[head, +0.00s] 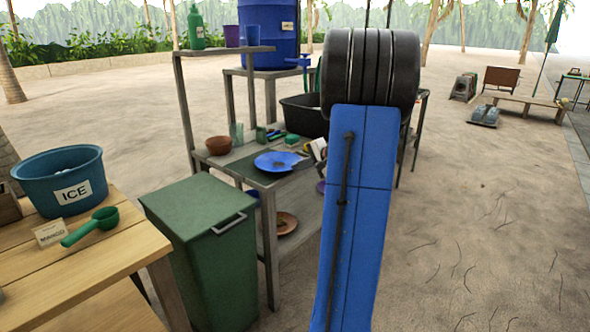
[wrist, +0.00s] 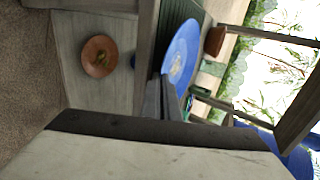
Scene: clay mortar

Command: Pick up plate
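A blue plate (head: 271,161) lies on a dark green mat on the upper surface of the grey rack. It also shows in the wrist view (wrist: 181,50), seen almost edge-on. A brown plate (head: 286,222) lies on the lower shelf and shows in the wrist view (wrist: 100,57) with something small in its middle. My gripper (wrist: 165,82) shows in the wrist view as dark fingers close together at the blue plate's near edge. I cannot tell whether they touch or hold its rim.
A green bin (head: 205,250) stands at the rack's left front. A wooden table (head: 75,268) holds a blue ice tub (head: 60,178) and a green scoop (head: 90,227). A brown bowl (head: 219,145) and a black basin (head: 300,117) stand near the plate. Open sand lies to the right.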

